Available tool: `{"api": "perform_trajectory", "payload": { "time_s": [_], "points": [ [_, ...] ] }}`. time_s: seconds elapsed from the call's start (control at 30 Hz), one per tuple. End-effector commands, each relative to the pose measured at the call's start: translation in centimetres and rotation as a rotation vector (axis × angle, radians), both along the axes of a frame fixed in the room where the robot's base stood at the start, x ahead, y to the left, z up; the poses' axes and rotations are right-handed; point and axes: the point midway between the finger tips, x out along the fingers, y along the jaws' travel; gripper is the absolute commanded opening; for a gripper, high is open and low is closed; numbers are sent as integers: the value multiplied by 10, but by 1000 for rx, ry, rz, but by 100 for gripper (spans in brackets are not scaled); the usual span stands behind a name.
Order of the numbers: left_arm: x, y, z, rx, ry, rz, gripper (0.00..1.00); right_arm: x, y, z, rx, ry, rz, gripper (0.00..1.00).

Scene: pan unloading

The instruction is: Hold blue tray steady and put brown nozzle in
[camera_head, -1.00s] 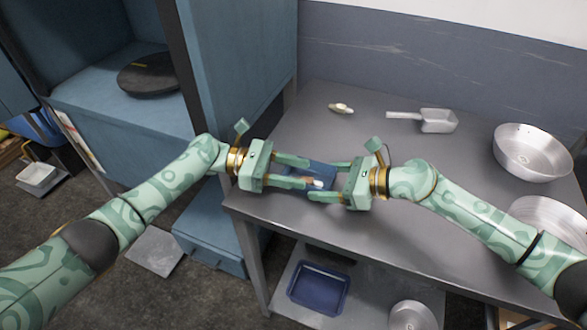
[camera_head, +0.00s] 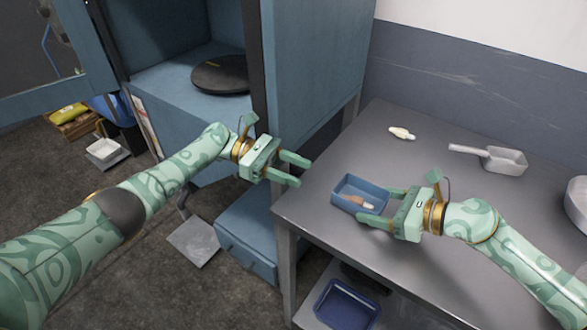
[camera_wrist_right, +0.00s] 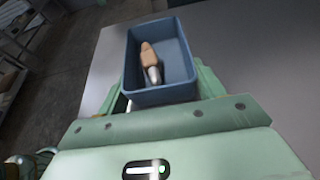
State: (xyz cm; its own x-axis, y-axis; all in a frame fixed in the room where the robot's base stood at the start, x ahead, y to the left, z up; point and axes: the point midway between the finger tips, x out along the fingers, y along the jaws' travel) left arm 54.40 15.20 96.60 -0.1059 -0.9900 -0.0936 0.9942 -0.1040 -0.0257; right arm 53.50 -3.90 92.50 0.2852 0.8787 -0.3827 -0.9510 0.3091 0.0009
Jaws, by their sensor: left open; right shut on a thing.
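The blue tray (camera_head: 345,203) is at the near left edge of the metal table. My right gripper (camera_head: 374,206) is shut on the tray, with its fingers along the tray's sides. In the right wrist view the tray (camera_wrist_right: 135,97) fills the space ahead of the palm. The brown nozzle (camera_head: 357,199) lies inside the tray. In the right wrist view the nozzle (camera_wrist_right: 150,62) shows a tan body and a pale metallic tip. My left gripper (camera_head: 302,172) is open and empty, to the left of the tray and clear of the table edge.
A cream nozzle-like piece (camera_head: 402,133) and a metal scoop (camera_head: 503,158) lie farther back on the grey table (camera_head: 430,150). A metal pan (camera_head: 577,203) is at the right edge. A blue cabinet (camera_head: 315,80) stands behind my left gripper. Another blue tray (camera_head: 347,305) is on the lower shelf.

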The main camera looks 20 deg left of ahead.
Motion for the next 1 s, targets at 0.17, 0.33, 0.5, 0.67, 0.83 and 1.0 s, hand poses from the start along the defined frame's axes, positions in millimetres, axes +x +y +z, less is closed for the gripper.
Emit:
{"api": "perform_trajectory", "payload": {
  "time_s": [0.17, 0.33, 0.5, 0.67, 0.83, 1.0],
  "points": [
    [0, 0, 0, 0, 0, 0, 45, 0, 0, 0, 0, 0, 0, 44],
    [0, 0, 0, 0, 0, 0, 45, 0, 0, 0, 0, 0, 0, 44],
    [0, 0, 0, 0, 0, 0, 45, 0, 0, 0, 0, 0, 0, 93],
    [0, 0, 0, 0, 0, 0, 45, 0, 0, 0, 0, 0, 0, 93],
    [0, 0, 0, 0, 0, 0, 45, -1, -4, 1, 0, 0, -1, 93],
    [0, 0, 0, 0, 0, 0, 45, -9, -30, 12, -2, -1, -1, 93]
  ]
}}
